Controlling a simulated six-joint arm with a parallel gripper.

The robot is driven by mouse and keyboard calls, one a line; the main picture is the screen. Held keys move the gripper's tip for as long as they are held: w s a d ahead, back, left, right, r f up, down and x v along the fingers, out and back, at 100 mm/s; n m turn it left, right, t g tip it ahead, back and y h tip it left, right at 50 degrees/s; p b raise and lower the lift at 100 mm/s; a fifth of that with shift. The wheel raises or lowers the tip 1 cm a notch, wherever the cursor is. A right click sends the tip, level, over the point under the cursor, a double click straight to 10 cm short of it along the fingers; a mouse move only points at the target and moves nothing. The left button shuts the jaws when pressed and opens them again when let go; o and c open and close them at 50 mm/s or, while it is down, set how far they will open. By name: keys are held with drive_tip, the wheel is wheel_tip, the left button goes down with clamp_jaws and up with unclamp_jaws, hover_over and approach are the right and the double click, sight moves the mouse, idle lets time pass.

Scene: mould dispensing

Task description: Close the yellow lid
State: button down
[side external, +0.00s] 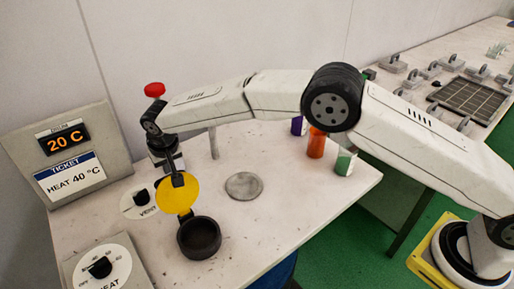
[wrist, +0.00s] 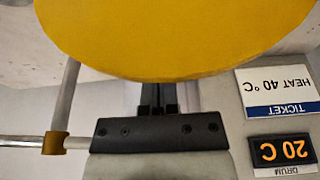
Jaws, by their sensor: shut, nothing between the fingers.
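The yellow lid (side external: 178,196) is a round disc standing raised, nearly upright, at the back rim of a black round pot (side external: 199,240). The pot's mouth is uncovered. My gripper (side external: 178,181) points down at the lid's upper part, with its fingers shut and empty. In the wrist view the lid (wrist: 180,35) fills the upper part and hides the fingertips of my gripper (wrist: 157,97). I cannot tell whether the fingers touch the lid.
A grey round disc (side external: 244,186) lies right of the pot. The vent dial (side external: 141,203) and heat dial (side external: 100,268) are at the left. A panel (side external: 68,160) reads 20 C and HEAT 40 °C. Purple, orange (side external: 316,145) and green (side external: 344,162) containers stand at the right.

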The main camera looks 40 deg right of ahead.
drive_tip(key=shift+s+r, duration=0.25)
drive_tip(key=shift+s, duration=0.3)
drive_tip(key=shift+s+r, duration=0.2)
drive_tip(key=shift+s, duration=0.35)
